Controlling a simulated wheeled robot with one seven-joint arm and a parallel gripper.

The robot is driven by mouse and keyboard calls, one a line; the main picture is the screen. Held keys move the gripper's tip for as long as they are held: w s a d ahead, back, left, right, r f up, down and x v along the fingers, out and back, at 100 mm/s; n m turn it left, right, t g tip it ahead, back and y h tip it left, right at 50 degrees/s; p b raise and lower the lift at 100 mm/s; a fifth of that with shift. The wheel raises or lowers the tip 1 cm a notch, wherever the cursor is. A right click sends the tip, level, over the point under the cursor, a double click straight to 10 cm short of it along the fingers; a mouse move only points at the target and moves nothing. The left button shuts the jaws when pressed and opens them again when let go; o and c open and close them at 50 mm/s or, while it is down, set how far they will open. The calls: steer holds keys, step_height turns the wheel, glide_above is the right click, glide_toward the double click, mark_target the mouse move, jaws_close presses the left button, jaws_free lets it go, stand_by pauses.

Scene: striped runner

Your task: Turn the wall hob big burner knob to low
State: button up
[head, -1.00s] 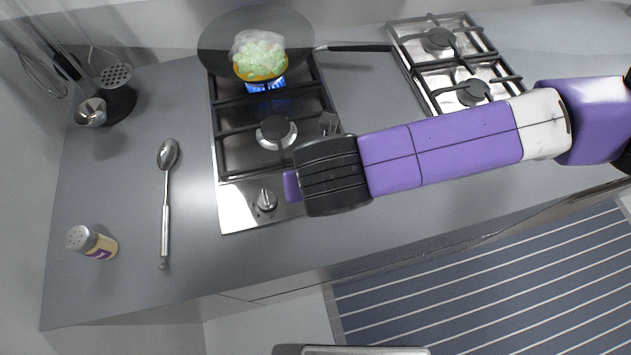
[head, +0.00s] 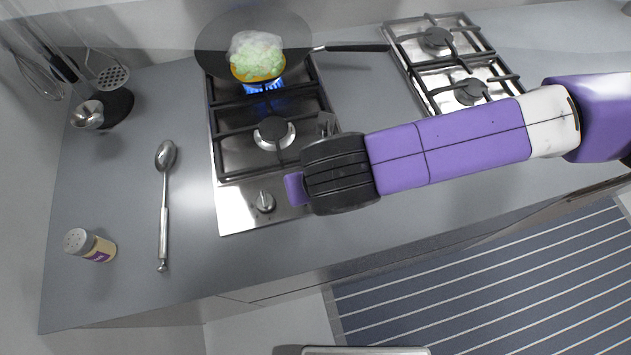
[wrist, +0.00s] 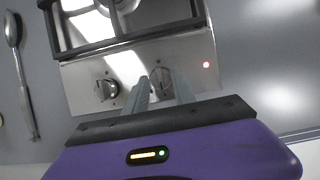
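The wall hob (head: 228,209) is a steel hob with two burners in a row. Its back burner has a blue flame (head: 262,86) under a dark pan (head: 215,45). The front burner (head: 273,133) shows no flame. Its left knob (head: 265,201) is in plain view and also shows in the wrist view (wrist: 106,90). The right knob (wrist: 161,80) is hidden behind my arm in the head view. In the wrist view my gripper (wrist: 160,82) has its fingers apart, one on each side of the right knob. I cannot tell whether they touch it.
A second hob (head: 452,62) stands to the right. A spoon (head: 164,200) and a shaker (head: 90,245) lie on the counter at left, near a utensil holder (head: 118,103). The pan handle (head: 357,48) points right. A red light (wrist: 206,64) shows right of the right knob.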

steer(key=v, duration=0.7)
steer(key=shift+r+b, duration=0.3)
steer(key=shift+r, duration=0.05)
steer(key=shift+s, duration=0.15)
stand_by(0.3)
